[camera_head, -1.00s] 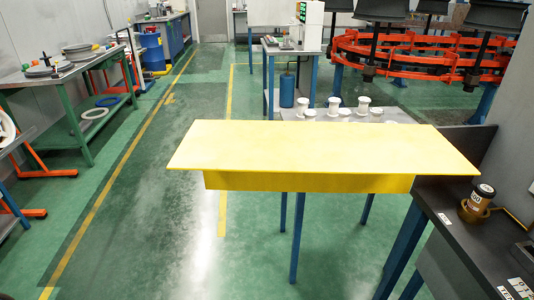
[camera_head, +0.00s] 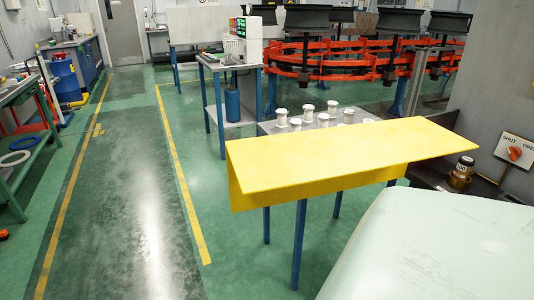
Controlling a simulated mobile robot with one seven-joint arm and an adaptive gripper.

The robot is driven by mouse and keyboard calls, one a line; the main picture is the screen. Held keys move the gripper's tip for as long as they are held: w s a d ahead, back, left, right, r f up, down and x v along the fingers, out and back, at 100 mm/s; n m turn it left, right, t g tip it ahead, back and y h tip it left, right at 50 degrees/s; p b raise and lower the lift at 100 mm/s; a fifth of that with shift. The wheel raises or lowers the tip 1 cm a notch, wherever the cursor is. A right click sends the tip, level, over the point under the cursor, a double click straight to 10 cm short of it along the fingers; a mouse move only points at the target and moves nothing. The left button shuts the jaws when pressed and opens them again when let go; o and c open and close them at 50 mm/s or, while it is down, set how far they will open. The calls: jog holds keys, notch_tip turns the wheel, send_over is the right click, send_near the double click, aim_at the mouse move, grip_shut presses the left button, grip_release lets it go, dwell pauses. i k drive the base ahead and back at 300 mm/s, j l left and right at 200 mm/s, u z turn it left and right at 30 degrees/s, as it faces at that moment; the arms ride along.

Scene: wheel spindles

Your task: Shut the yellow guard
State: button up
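The yellow guard (camera_head: 335,157) is a wide flat panel with a downturned skirt along its near and left sides. It lies roughly level in the middle right of the head view, reaching left from the dark bench at the right. Its hinge or mount cannot be made out. My gripper is not in view, and nothing is seen touching the guard. A large pale surface fills the lower right and hides part of the bench.
Behind the guard, a table holds several white spools (camera_head: 282,118). A brown and black cylinder (camera_head: 462,172) stands on the bench by a SHUT/OPEN sign with a red knob (camera_head: 514,153). Open green floor (camera_head: 140,200) lies at left.

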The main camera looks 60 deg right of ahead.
aim_at(267, 171)
jog(key=i+j, duration=0.2)
jog(key=i, duration=0.2)
jog(key=i+j, duration=0.25)
jog(key=i, duration=0.15)
jog(key=i+j+u, duration=0.1)
jog(key=i, duration=0.25)
jog(key=i+z, duration=0.6)
jog(key=z, duration=0.25)
jog(key=i+j+z, duration=0.15)
jog(key=i+z, duration=0.45)
jog(key=z, duration=0.25)
jog(key=i+z, duration=0.15)
jog(key=z, duration=0.35)
jog(key=i+j+z, duration=0.15)
jog(key=z, duration=0.3)
jog(key=i+z, duration=0.2)
jog(key=z, duration=0.3)
jog(key=i+j+z, duration=0.15)
jog(key=z, duration=0.3)
jog(key=i+j+z, duration=0.1)
jog(key=z, duration=0.4)
jog(key=i+j+z, duration=0.15)
jog(key=j+z, duration=0.15)
jog(key=i+j+z, duration=0.25)
jog(key=k, duration=0.1)
